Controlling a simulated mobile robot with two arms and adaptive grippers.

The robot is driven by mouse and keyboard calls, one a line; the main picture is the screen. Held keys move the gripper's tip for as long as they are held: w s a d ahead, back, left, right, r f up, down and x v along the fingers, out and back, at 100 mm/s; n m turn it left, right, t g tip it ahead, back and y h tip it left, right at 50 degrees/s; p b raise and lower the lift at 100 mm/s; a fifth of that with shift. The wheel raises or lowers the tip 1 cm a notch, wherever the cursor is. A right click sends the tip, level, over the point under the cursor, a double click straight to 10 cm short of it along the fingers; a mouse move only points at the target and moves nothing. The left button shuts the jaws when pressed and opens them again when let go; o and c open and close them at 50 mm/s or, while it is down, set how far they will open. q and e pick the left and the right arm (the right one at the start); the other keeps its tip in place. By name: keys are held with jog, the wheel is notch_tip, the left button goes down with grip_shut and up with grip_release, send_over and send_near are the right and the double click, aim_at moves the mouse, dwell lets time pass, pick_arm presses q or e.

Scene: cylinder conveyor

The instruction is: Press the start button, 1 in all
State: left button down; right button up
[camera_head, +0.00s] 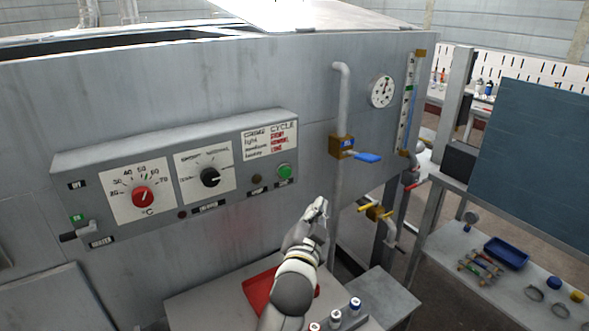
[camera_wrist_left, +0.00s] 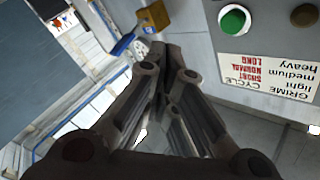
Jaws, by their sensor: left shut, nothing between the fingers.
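The green start button (camera_head: 285,171) sits at the right end of the grey control panel (camera_head: 231,150), under the cycle label. It also shows in the left wrist view (camera_wrist_left: 234,19), at the top right, beside the label plate. My left gripper (camera_head: 320,205) is shut and empty. It is in front of the machine, to the right of and below the button in the head view, and apart from it. In the left wrist view the closed fingers (camera_wrist_left: 160,60) point up the picture, left of the button. My right gripper is in neither view.
A pipe with a blue-handled valve (camera_head: 367,157) runs down the machine right of the panel. A yellow-handled valve (camera_head: 372,210) is right of my gripper. A red tray (camera_head: 262,290) and several small bottles (camera_head: 335,318) are on the shelf below.

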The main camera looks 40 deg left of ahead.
aim_at(286, 173)
pick_arm(q)
jog(key=r, duration=0.2)
jog(key=w+r, duration=0.1)
jog(key=shift+w+a+r+t+y, duration=0.1)
jog(key=shift+a+r+t+y, duration=0.2)
jog(key=shift+t+y, duration=0.1)
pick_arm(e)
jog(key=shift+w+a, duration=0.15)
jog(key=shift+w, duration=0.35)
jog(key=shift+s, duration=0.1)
pick_arm(q)
jog(key=w+a, duration=0.3)
jog(key=a, duration=0.5)
jog(key=shift+w+p, duration=0.2)
jog(key=shift+p, duration=0.15)
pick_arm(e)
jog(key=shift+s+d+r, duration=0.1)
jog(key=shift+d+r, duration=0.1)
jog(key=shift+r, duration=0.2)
pick_arm(q)
jog(key=shift+f, duration=0.1)
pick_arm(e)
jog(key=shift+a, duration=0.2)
